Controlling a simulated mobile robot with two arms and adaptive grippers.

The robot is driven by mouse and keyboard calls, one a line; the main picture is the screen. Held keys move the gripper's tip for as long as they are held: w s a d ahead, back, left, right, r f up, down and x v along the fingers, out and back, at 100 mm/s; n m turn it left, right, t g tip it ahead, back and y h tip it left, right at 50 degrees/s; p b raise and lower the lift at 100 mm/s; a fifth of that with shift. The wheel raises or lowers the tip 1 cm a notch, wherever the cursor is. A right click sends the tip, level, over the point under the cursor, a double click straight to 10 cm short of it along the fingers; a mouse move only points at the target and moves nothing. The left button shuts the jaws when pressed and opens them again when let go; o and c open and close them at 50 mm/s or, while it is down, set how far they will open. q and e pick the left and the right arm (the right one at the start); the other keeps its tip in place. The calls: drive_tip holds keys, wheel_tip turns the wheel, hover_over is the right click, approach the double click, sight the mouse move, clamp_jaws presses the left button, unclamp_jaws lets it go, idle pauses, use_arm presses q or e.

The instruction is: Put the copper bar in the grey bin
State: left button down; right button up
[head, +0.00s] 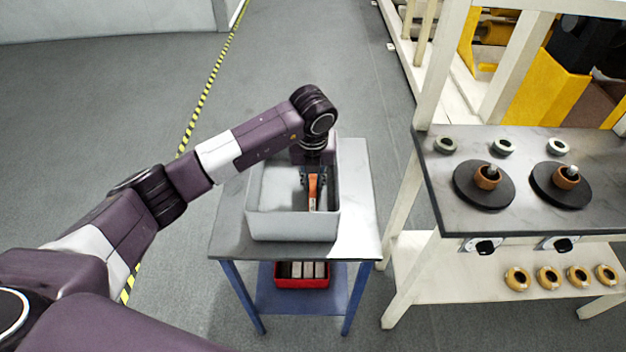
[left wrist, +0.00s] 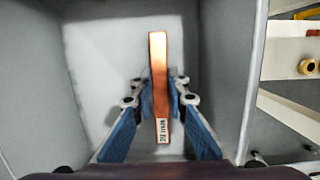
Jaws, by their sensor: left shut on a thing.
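The copper bar (head: 312,193) is an orange-brown slim bar with a pale label at one end. My left gripper (head: 313,178) reaches down into the grey bin (head: 293,226) and is shut on the bar. In the left wrist view the bar (left wrist: 158,75) stands between the two blue-padded fingers of the left gripper (left wrist: 160,98), with the bin's pale floor and walls (left wrist: 228,70) around it. I cannot tell whether the bar touches the bin floor. My right gripper is not in view.
The bin stands on a small grey-topped table (head: 228,232) with blue legs. A red tray (head: 301,281) with several bars is on its lower shelf. To the right, a workbench (head: 450,180) carries two black discs with copper-coloured parts and several rings. Grey floor lies between.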

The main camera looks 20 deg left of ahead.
sight(313, 191)
use_arm(q)
drive_tip(key=c, duration=1.9)
unclamp_jaws()
drive_tip(key=shift+r, duration=0.1)
drive_tip(key=shift+r+p, duration=0.3)
drive_tip(key=shift+p, duration=0.1)
wheel_tip(313, 191, up, 12)
drive_tip(key=s+b, duration=0.1)
drive_tip(key=s, duration=0.1)
drive_tip(key=shift+s+d, duration=0.15)
drive_tip(key=shift+d, duration=0.15)
